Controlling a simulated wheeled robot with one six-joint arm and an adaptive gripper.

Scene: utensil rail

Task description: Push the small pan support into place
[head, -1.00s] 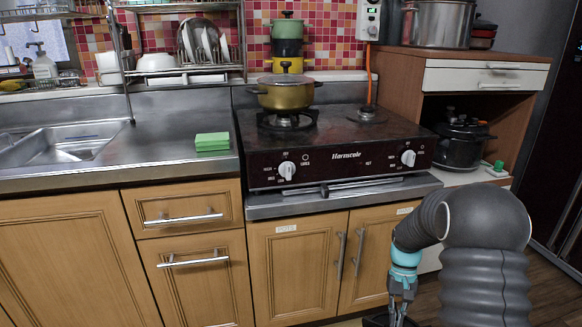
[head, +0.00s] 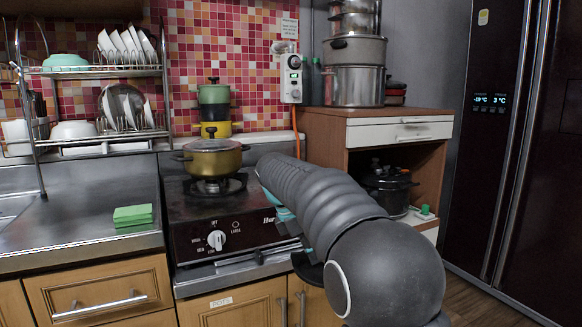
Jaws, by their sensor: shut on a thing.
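My gripper (head: 306,249) shows only in part below my arm, in front of the stove's right side. It is shut on a dark, flat, rounded piece (head: 309,271), apparently the small pan support, which hangs at the stove's front edge, apart from the cooktop. My arm hides most of the gripper and the right half of the stove (head: 190,243), including the small right burner. The left burner carries a large pan support (head: 236,184) with an olive-gold lidded pot (head: 212,158) on it.
A green sponge (head: 133,214) lies on the steel counter (head: 95,236) left of the stove. An orange gas hose (head: 297,135) runs behind the stove. A wooden cabinet (head: 325,128) with a dark pot (head: 388,190) stands at the right.

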